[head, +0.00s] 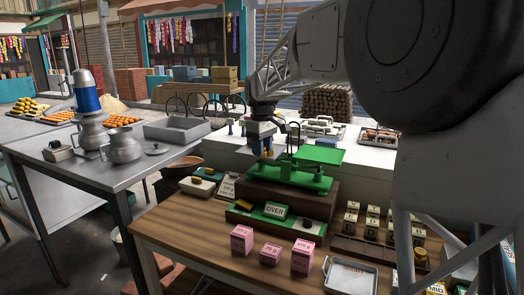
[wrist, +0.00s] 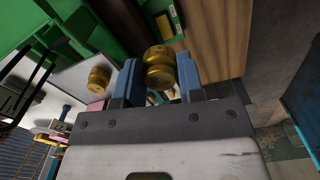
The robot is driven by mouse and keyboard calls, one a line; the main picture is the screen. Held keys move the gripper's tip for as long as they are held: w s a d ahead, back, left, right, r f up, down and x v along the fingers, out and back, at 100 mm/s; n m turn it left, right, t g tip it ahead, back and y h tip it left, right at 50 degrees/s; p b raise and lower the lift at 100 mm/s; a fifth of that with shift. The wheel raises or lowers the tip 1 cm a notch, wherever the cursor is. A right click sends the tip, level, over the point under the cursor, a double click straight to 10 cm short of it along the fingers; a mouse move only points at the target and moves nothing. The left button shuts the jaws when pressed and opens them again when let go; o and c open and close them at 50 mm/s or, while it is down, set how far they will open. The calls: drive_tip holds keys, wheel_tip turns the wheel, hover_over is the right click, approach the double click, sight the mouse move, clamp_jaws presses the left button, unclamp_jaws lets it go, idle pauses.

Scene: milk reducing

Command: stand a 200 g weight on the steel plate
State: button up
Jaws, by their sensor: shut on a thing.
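My gripper (head: 263,153) points down over the left part of the green balance scale (head: 290,177). In the wrist view its two blue fingers (wrist: 160,82) are shut on a brass knobbed weight (wrist: 159,56). The marking on the weight is too small to read. A pale, shiny surface (wrist: 72,80), perhaps the steel plate, shows left of the fingers. A second brass shape (wrist: 98,79) shows against it; I cannot tell whether it is another weight or a reflection. The held weight looks apart from that surface. In the head view the gripper hides what lies directly below it.
The scale's raised green platform (head: 319,155) stands just right of my gripper.

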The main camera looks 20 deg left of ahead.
drive_tip(key=shift+s+a+r, duration=0.1)
drive_tip(key=shift+a+r, duration=0.1)
drive_tip(key=shift+a, duration=0.35)
drive_tip(key=shift+s+a+r, duration=0.1)
drive_tip(key=shift+a+r, duration=0.1)
drive_tip(key=shift+a, duration=0.35)
hover_over(247, 151)
drive_tip(key=shift+w+a+f, duration=0.1)
drive_tip(key=shift+f, duration=0.6)
drive_tip(key=shift+f, duration=0.1)
idle(0.3)
drive_tip(key=shift+f, duration=1.7)
drive_tip(key=shift+f, duration=0.15)
